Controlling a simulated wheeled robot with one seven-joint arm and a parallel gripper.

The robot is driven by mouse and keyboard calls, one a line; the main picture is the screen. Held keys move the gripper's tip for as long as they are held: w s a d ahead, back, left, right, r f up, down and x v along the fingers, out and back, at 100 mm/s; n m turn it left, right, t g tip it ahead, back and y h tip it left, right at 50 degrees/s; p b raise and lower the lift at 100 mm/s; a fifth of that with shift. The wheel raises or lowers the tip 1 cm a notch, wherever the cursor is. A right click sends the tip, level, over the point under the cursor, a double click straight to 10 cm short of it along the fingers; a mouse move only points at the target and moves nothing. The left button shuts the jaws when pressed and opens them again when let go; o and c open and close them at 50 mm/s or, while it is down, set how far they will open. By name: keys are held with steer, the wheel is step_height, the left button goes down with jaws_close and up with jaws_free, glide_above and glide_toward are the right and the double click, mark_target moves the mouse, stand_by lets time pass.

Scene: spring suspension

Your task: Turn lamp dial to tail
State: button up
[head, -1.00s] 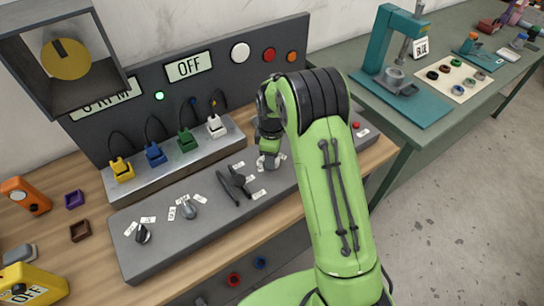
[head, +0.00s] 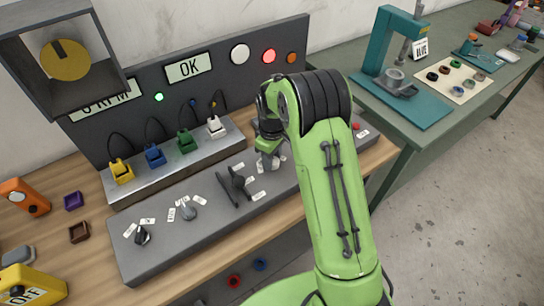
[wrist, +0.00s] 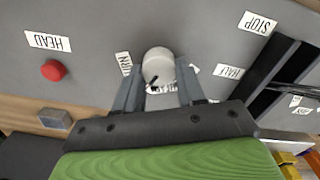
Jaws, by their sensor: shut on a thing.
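The lamp dial (wrist: 158,65) is a round pale grey knob with a short dark mark on its lower left edge in the wrist view. My gripper (wrist: 159,82) has one finger on each side of it and is shut on it. A label reading "TURN" (wrist: 124,63) lies left of the dial; the label just below it is partly covered and hard to read. In the head view the dial (head: 268,163) sits on the grey console (head: 215,222), partly hidden by my gripper.
A red button (wrist: 54,70) lies on the other side.

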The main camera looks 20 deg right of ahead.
steer(key=o, duration=1)
steer(key=shift+o, duration=0.2)
step_height(320, 180, up, 16)
steer(key=p, duration=0.2)
steer(key=shift+f, duration=0.1)
steer(key=s+r+m+t, duration=0.35)
steer(key=s+r, duration=0.75)
steer(key=s, duration=0.4)
steer(key=s+f+m+t, duration=0.2)
steer(key=s+f+m, duration=0.1)
steer(key=s, duration=1)
steer(key=shift+s+m, duration=0.25)
steer(key=shift+m, duration=0.5)
